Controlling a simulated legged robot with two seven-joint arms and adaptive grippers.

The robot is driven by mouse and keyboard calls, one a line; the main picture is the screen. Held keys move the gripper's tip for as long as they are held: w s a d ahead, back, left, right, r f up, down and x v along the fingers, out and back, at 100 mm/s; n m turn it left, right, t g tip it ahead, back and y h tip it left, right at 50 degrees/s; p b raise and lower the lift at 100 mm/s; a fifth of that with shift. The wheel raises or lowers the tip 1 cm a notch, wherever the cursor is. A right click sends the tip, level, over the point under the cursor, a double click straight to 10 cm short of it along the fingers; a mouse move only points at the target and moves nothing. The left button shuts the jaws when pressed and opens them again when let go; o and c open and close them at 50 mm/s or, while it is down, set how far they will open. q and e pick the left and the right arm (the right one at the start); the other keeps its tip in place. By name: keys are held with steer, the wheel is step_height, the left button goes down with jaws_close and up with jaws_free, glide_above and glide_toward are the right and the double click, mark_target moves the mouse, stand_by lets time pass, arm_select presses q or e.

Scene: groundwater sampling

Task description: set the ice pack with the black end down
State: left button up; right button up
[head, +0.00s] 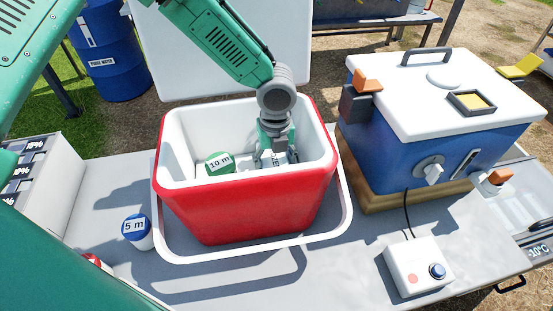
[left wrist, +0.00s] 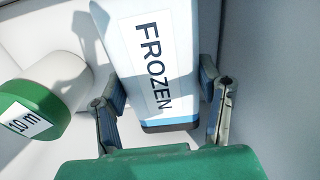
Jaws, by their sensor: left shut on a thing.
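The ice pack (left wrist: 150,60) is a pale blue-white block with a FROZEN label. Its black end (left wrist: 170,126) is nearest my palm in the left wrist view, and its other end points away from the palm. My left gripper (left wrist: 165,100) is shut on it, one finger on each side. In the head view the left gripper (head: 276,158) points down inside the red cooler (head: 250,210). There the pack is mostly hidden between the fingers and behind the front wall. I cannot tell whether it touches the cooler floor. My right gripper is not in view.
A green-capped 10 m bottle (head: 220,163) is in the cooler, left of my gripper; the left wrist view also shows it (left wrist: 30,110). A blue-capped 5 m bottle (head: 136,230) stands outside. A blue box (head: 400,160) and a control box (head: 418,264) are at right.

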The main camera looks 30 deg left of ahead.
mark_target(271, 159)
arm_select(q)
steer(key=shift+a+f, duration=0.45)
steer(key=shift+a, duration=0.15)
steer(key=o, duration=1.4)
steer(key=shift+a, duration=0.15)
steer(key=shift+o, duration=0.2)
steer(key=shift+d+r, duration=0.1)
steer(key=shift+d, duration=0.3)
steer(key=shift+d+r, duration=0.1)
steer(key=shift+r, duration=0.25)
step_height(271, 159, up, 12)
steer(key=shift+r+p, duration=0.2)
steer(key=shift+p, duration=0.15)
